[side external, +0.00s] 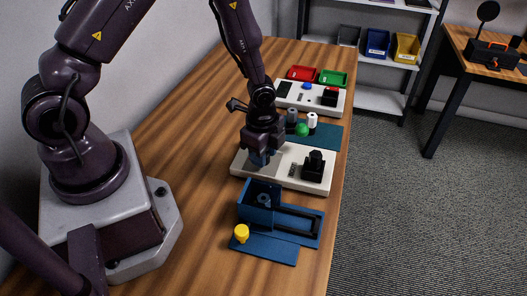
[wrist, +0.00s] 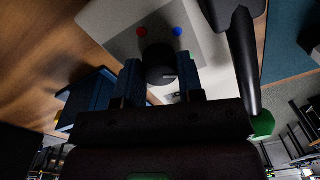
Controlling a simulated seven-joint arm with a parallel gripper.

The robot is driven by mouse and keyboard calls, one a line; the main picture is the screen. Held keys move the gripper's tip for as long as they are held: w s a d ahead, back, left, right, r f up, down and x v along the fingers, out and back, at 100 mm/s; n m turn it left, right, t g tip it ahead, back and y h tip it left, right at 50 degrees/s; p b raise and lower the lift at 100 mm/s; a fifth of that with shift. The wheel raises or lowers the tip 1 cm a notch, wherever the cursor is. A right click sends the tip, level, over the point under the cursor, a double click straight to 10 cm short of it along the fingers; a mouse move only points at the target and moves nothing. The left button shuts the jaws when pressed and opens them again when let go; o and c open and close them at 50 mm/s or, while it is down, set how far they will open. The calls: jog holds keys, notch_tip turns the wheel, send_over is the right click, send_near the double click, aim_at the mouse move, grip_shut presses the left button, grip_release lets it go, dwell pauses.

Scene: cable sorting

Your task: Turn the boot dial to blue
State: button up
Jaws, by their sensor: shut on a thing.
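The black round dial (wrist: 155,60) sits on a pale panel in the wrist view, with a red dot (wrist: 141,32) and a blue dot (wrist: 178,31) beyond it. A short light mark shows on the dial's right side; which dot it belongs to is unclear. My gripper (wrist: 160,80) has its two blue fingers on either side of the dial and is shut on it. In the side view my gripper (side external: 260,158) is down at the left part of the near white board (side external: 240,166), hiding the dial there.
A black switch-like block (side external: 314,166) stands at the board's right. A blue open box (side external: 260,205) and a yellow knob (side external: 241,233) are in front. Behind are a green knob (side external: 302,129), a white cylinder (side external: 312,121), and a second white board (side external: 292,100) with red and green trays beyond.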

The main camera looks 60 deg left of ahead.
jog(key=shift+n, duration=0.3)
jog(key=n, duration=1.1)
jog(key=shift+w, duration=0.1)
dwell(0.5)
jog(key=o, duration=0.9)
jog(key=r, duration=1.3)
jog(key=shift+d, duration=0.2)
